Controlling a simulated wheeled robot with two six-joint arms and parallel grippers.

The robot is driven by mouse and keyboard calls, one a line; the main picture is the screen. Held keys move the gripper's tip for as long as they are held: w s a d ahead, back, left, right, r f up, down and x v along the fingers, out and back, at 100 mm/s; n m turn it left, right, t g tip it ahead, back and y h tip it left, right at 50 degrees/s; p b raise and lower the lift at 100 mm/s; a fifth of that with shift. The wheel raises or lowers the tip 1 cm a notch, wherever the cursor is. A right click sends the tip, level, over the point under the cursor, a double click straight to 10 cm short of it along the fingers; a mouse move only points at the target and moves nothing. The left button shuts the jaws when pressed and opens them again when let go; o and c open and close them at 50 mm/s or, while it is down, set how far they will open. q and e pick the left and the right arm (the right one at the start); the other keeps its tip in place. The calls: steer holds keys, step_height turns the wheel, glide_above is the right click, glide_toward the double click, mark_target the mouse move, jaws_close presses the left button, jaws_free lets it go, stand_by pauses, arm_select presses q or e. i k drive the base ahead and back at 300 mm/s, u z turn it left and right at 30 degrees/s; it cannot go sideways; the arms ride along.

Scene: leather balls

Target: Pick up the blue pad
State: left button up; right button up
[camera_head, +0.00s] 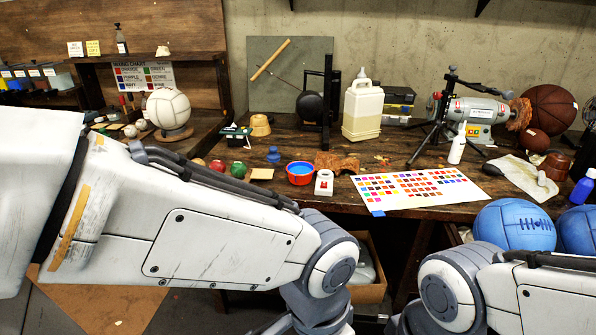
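A small flat blue square (377,213), which looks like the blue pad, lies at the front edge of the wooden workbench (330,200), by the lower left corner of the white colour chart (415,188). It is apart from both arms. A small blue knob-shaped piece (273,155) stands farther back on the bench. My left arm crosses from the left and bends down at the bottom middle. My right arm comes in from the lower right. Both grippers are outside the frame, so their fingers are hidden.
A red bowl of blue liquid (300,173) and a small white device (324,183) stand left of the chart. A black tripod (435,125), a white jug (362,108) and a grinder (475,115) stand behind. Blue balls (514,225) are at the right front.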

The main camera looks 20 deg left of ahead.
mark_target(273, 158)
steer(key=u, duration=1.5)
steer(key=i, duration=2.25)
steer(key=z, duration=1.95)
